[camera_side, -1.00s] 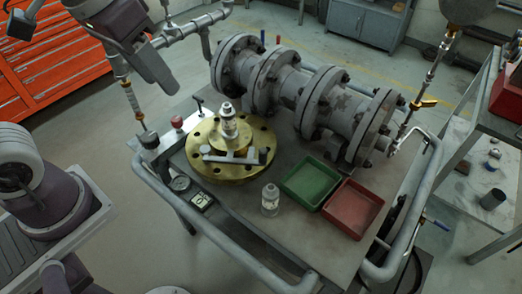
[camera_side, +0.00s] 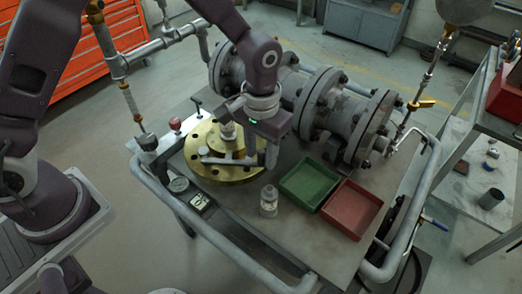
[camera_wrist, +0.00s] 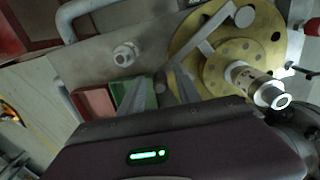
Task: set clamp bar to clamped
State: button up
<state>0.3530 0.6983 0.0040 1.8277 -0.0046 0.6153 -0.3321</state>
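The clamp bar (camera_side: 218,160) is a grey bar lying across the brass flanged disc (camera_side: 205,171). Its right end is hidden behind my gripper in the side view. The bar also shows in the wrist view (camera_wrist: 213,32), on the brass disc (camera_wrist: 268,22). A pale cylinder (camera_side: 227,131) stands upright on the disc, partly hidden. My gripper (camera_side: 270,158) hangs over the right edge of the disc, close to the bar's end. In the wrist view its two fingers (camera_wrist: 156,88) are apart with nothing held. I cannot tell whether a finger touches the bar.
A clear bottle (camera_side: 269,200) stands in front of the disc. A green tray (camera_side: 309,185) and a red tray (camera_side: 351,208) lie to the right. The flanged grey pipe (camera_side: 305,100) runs behind.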

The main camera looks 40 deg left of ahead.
grip_shut()
dwell(1.4)
